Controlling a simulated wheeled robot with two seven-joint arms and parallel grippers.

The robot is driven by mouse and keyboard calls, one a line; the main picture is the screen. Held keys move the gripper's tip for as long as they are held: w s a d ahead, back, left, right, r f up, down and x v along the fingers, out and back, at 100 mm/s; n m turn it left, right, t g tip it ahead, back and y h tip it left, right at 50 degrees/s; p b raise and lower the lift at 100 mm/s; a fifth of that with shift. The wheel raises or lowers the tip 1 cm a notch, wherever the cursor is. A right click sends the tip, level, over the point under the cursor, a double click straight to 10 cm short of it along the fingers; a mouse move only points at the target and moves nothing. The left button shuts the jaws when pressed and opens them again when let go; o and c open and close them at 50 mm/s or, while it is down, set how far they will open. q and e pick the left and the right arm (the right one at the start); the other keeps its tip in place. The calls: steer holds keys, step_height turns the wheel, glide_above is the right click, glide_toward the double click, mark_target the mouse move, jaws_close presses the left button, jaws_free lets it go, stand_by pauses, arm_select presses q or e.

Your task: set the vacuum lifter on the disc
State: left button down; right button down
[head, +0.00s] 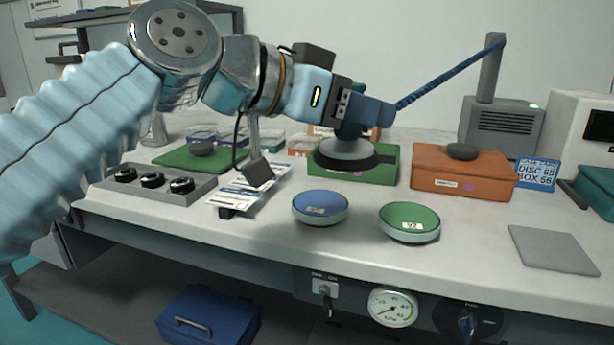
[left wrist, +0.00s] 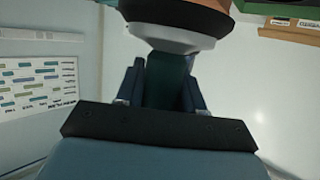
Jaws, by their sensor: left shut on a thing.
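My left gripper (head: 362,114) is shut on the green handle of the vacuum lifter (head: 347,150), a grey-white round body with a wide black cup underneath. The lifter is upright and appears to hang above the bench, in front of the green box. A blue hose (head: 450,72) runs up right from it. In the left wrist view the lifter (left wrist: 172,42) shows between my fingers (left wrist: 161,82). My right gripper is not in view.
A green box (head: 382,172) and an orange box (head: 465,176) with a dark knob stand behind the discs. A grey pad (head: 553,249) lies at right. A grey tray with black rings (head: 151,194) and papers (head: 237,197) are at left. A gauge (head: 392,308) is on the bench front.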

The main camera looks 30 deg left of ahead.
arm_select(q)
steer(key=w+a+f, duration=0.5)
steer(key=w+f, duration=0.1)
steer(key=f, duration=0.1)
steer(key=w+a+f, duration=0.3)
steer(key=f, duration=0.1)
steer(key=shift+a+f+b, duration=0.1)
steer(key=shift+a+b, duration=0.2)
steer(key=shift+b, duration=0.05)
steer(key=shift+f, duration=0.55)
steer(key=shift+f, duration=0.15)
steer(key=c, duration=0.7)
jaws_free()
